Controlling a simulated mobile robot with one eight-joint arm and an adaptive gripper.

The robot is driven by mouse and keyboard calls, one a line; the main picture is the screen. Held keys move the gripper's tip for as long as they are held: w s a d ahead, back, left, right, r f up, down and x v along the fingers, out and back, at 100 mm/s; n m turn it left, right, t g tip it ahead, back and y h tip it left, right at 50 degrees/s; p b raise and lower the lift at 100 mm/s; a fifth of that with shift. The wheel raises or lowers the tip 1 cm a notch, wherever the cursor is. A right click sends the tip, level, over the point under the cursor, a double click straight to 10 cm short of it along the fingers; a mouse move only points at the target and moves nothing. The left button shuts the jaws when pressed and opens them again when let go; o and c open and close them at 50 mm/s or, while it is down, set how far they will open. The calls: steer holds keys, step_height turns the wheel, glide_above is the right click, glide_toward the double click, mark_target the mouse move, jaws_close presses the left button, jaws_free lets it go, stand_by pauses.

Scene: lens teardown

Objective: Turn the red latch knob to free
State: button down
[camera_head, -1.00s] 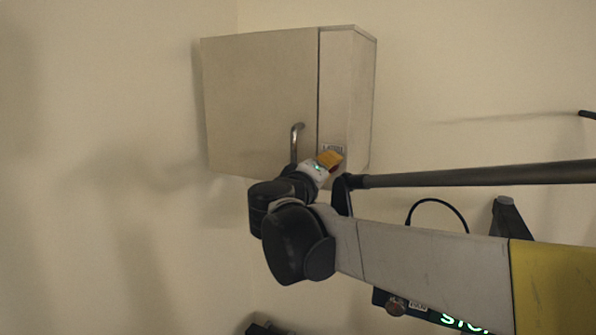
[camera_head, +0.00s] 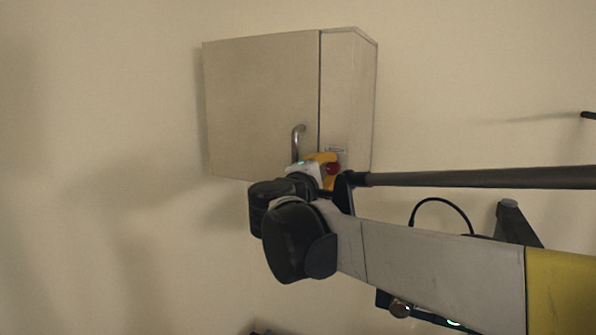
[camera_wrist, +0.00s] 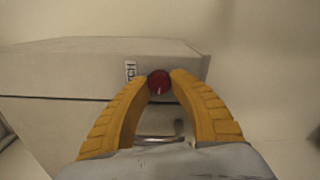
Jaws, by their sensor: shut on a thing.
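The red latch knob (camera_wrist: 159,82) sits between the yellow fingertips of my gripper (camera_wrist: 159,80) in the wrist view. A small pale pointer mark shows on its face, pointing down in that view. The fingers touch the knob from both sides. In the head view the red knob (camera_head: 333,168) shows just right of my gripper (camera_head: 326,163), below a small label (camera_head: 334,150) on the narrow panel of a wall cabinet (camera_head: 347,90). The label also shows in the wrist view (camera_wrist: 130,70), but only partly readable.
The cabinet's wide door (camera_head: 260,95) looks closed, with a metal bar handle (camera_head: 296,143) left of my gripper. A dark rod (camera_head: 470,176) crosses the view at right. The wall around the cabinet is bare.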

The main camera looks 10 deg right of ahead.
steer(key=shift+n, duration=0.3)
steer(key=shift+r, duration=0.1)
steer(key=c, duration=1.2)
jaws_free()
steer(key=shift+o, duration=0.2)
steer(key=v, duration=1.2)
